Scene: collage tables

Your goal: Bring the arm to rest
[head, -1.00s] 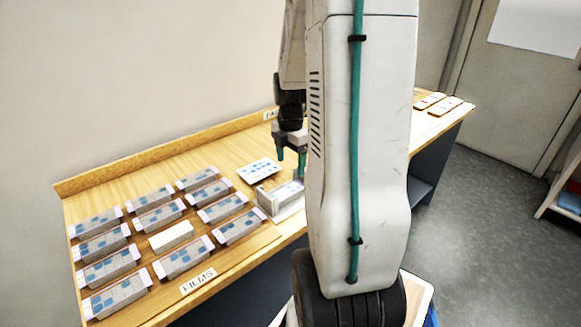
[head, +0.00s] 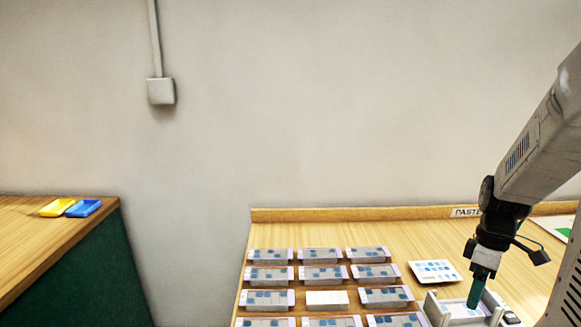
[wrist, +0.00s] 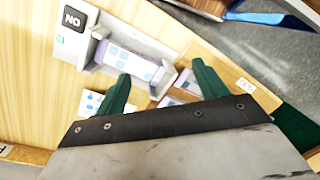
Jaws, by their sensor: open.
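My gripper (head: 476,293) hangs at the lower right of the head view, its green fingers pointing down over a pale tray-like fixture (head: 434,308). In the wrist view my gripper (wrist: 160,75) has its two green fingers spread apart with nothing between them. The fixture (wrist: 163,52) shows there beyond the fingers, holding a pale piece with blue squares (wrist: 130,62). Whether the fingers touch anything cannot be told. My arm reaches in from the right edge of the head view, bent and extended over the table.
Rows of pale blocks with blue squares (head: 323,274) and one plain white block (head: 327,299) cover the table left of the fixture. A dotted card (head: 435,272) lies behind it.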

